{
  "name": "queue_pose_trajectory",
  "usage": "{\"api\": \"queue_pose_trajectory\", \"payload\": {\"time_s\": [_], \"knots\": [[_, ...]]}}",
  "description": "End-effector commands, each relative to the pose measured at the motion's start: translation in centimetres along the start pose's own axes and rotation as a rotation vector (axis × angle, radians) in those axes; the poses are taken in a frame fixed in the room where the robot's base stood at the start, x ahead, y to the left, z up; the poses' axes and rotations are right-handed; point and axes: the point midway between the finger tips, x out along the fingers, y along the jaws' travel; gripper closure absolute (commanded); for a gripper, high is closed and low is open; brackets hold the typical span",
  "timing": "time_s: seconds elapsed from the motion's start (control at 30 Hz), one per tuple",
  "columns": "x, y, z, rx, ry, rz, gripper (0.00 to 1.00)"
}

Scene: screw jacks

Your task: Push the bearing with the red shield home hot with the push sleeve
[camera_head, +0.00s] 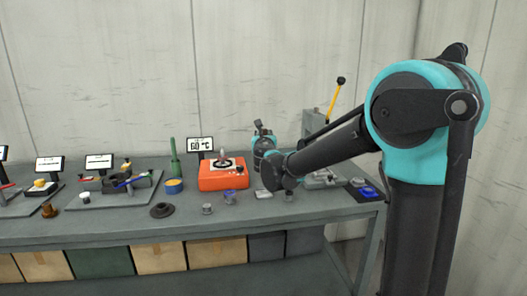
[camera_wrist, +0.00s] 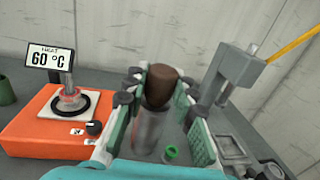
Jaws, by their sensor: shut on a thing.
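My gripper (camera_wrist: 157,100) is shut on a cylinder with a dark brown end (camera_wrist: 160,84) and a grey body, seen between the two fingers. I cannot tell for certain whether it is the push sleeve. In the head view my gripper (camera_head: 264,140) is at the bench's back, right of the orange heater (camera_head: 222,175). The heater also shows at left in the wrist view (camera_wrist: 35,135). A metal part with a reddish tint (camera_wrist: 69,96) stands on its plate inside a black ring. I cannot make out for certain which bearing has the red shield.
A display (camera_head: 201,144) reading 60 °C stands behind the heater. A press with a yellow lever (camera_head: 335,100) stands at back right, near a blue tray (camera_head: 368,193). Small parts, including a black flanged one (camera_head: 162,210), lie along the front. A green post (camera_head: 174,152) stands left.

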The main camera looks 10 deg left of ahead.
Motion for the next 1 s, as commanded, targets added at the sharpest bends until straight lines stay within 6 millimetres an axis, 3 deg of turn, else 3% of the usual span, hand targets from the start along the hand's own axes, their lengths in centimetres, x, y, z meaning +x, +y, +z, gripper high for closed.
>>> {"api": "queue_pose_trajectory", "payload": {"time_s": [0.1, 0.3, 1.0], "knots": [[0.0, -0.1, 1.9, 0.0, 0.0, 0.0, 1.0], [0.0, -0.1, 3.4, 0.0, 0.0, 0.0, 1.0], [0.0, -0.1, 3.6, 0.0, 0.0, 0.0, 1.0]]}}
